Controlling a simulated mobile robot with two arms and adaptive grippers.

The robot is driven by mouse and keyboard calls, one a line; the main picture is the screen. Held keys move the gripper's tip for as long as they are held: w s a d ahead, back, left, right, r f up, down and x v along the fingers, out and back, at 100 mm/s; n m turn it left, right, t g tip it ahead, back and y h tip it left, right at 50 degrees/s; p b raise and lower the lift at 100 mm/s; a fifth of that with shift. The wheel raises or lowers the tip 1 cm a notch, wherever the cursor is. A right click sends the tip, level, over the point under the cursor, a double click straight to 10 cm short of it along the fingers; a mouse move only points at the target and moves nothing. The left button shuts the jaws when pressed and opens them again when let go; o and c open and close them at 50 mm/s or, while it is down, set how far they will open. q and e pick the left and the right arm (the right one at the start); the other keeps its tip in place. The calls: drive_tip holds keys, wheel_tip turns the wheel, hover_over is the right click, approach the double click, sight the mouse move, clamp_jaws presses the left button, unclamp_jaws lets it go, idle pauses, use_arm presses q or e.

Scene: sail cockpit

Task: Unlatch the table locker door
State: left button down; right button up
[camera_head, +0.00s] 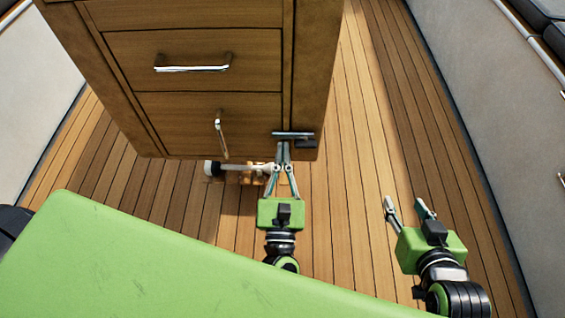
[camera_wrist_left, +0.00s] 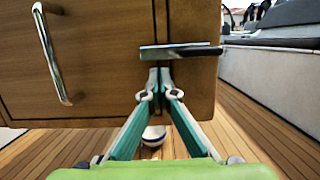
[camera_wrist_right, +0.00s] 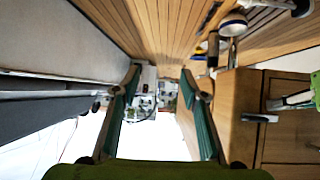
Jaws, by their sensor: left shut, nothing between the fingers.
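The wooden table locker (camera_head: 200,65) stands at the top of the head view. Its lower door (camera_head: 175,115) looks closed and has an upright metal handle (camera_head: 221,135), also in the left wrist view (camera_wrist_left: 52,55). A dark metal latch bar (camera_head: 293,134) lies horizontal at the door's lower right edge; it shows in the left wrist view (camera_wrist_left: 180,51). My left gripper (camera_head: 283,147) is shut and empty, its fingertips just below the latch; I cannot tell whether they touch it. My right gripper (camera_head: 405,206) is open and empty, to the right over the floor.
A drawer with a horizontal handle (camera_head: 192,66) is above the door. The plank floor (camera_head: 370,110) to the right is clear, bounded by a pale bench side (camera_head: 480,110).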

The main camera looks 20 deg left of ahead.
use_arm(q)
drive_tip(key=shift+r, duration=0.35)
use_arm(e)
drive_tip(key=shift+s+d+f, duration=0.1)
drive_tip(key=shift+s+f, duration=0.15)
drive_tip(key=shift+f, duration=0.05)
